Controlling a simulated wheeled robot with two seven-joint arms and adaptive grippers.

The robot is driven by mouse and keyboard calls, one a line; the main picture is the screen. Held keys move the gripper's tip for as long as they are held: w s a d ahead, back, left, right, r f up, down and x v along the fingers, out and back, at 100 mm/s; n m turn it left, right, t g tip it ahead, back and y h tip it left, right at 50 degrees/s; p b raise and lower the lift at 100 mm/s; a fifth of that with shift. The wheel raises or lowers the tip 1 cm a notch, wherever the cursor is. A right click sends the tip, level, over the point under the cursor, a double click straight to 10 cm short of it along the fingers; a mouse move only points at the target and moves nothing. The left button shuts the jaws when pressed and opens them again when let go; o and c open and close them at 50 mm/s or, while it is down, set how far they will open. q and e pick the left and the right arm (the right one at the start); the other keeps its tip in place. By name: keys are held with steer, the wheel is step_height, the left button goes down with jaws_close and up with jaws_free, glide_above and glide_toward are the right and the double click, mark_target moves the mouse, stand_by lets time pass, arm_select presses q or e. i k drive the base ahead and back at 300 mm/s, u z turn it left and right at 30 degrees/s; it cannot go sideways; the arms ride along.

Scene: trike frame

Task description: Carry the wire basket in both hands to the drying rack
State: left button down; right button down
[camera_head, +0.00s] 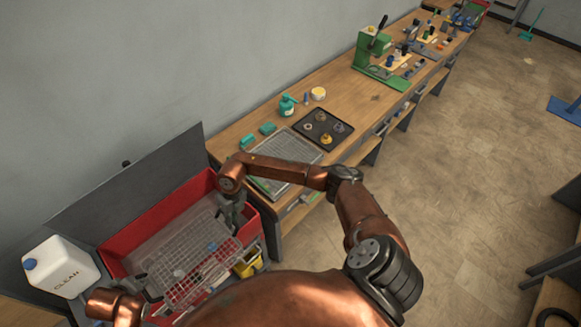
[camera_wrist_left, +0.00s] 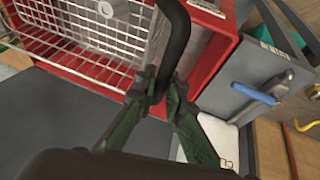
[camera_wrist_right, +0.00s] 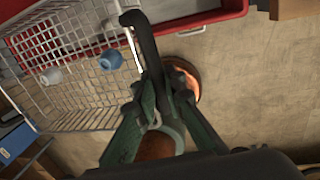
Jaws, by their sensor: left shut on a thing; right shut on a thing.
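The wire basket (camera_head: 190,262) is a silver mesh basket with black handles, seen over the red tub. It holds small parts, among them a blue one (camera_wrist_right: 110,58) and a whitish one (camera_wrist_right: 52,76). My left gripper (camera_wrist_left: 162,98) is shut on one black handle; in the head view it is at the basket's left side. My right gripper (camera_wrist_right: 160,105) is shut on the opposite handle, at the basket's upper right in the head view. How high the basket hangs is hard to tell. The drying rack (camera_head: 283,157) appears to be the grey wire grid on the bench, right of the tub.
The red tub (camera_head: 158,215) has a raised grey lid (camera_head: 125,180) behind it. A white CLEAN jug (camera_head: 60,266) stands left. A dark tray of parts (camera_head: 323,130), a teal can (camera_head: 287,105) and a green press (camera_head: 372,50) stand on the bench.

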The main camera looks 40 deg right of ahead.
mark_target(281, 156)
steer(key=k, duration=0.3)
steer(key=z, duration=2.05)
steer(key=i, duration=2.3)
steer(key=u, duration=2.05)
